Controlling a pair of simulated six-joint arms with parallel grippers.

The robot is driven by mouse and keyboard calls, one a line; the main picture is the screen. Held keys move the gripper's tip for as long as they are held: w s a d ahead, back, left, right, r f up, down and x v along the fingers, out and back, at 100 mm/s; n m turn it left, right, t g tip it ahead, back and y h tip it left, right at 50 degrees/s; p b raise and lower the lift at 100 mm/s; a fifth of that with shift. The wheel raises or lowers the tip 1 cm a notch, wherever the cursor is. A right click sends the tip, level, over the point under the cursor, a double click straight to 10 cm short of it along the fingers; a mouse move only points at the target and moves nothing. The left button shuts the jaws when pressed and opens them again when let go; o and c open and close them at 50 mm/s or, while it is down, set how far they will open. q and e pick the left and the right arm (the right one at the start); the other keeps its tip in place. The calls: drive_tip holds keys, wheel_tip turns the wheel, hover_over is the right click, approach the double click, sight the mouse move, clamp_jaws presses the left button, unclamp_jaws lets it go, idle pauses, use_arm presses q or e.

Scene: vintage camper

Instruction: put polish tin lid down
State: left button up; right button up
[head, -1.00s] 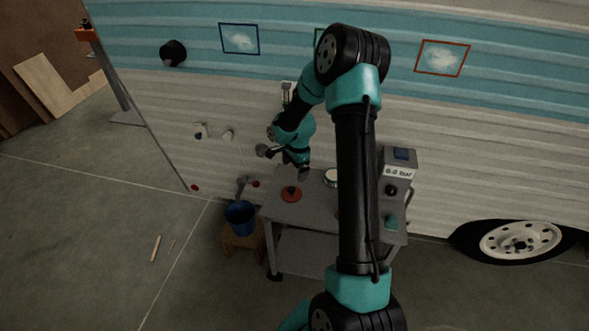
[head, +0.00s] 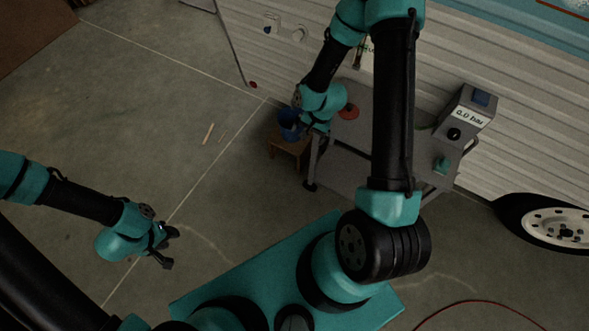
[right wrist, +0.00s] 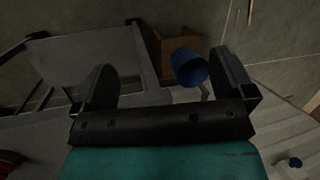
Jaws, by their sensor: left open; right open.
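A flat red round piece (head: 349,111), perhaps the polish tin lid, lies on the grey cart top (head: 351,131). A bit of red also shows at the lower left edge of the right wrist view (right wrist: 8,163). My right gripper (right wrist: 165,82) is open with nothing between its fingers, and it is beside the cart near the blue bucket (right wrist: 188,68). In the head view it is partly hidden by its own wrist. My left gripper (head: 171,247) is open and empty over bare floor at the left. My right arm hides part of the cart top; no tin shows.
The bucket, partly hidden in the head view, stands on a wooden stool (head: 290,146) left of the cart. A gauge box (head: 467,114) stands at the cart's right. The camper wall (head: 500,130) is behind. Wooden sticks (head: 208,133) lie on open floor.

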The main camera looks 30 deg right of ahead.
drive_tip(key=s+a+f+n, duration=0.3)
drive_tip(key=s+a+n, duration=0.5)
drive_tip(key=a, duration=0.3)
drive_tip(key=shift+s+a, duration=0.15)
drive_tip(key=shift+s, duration=0.35)
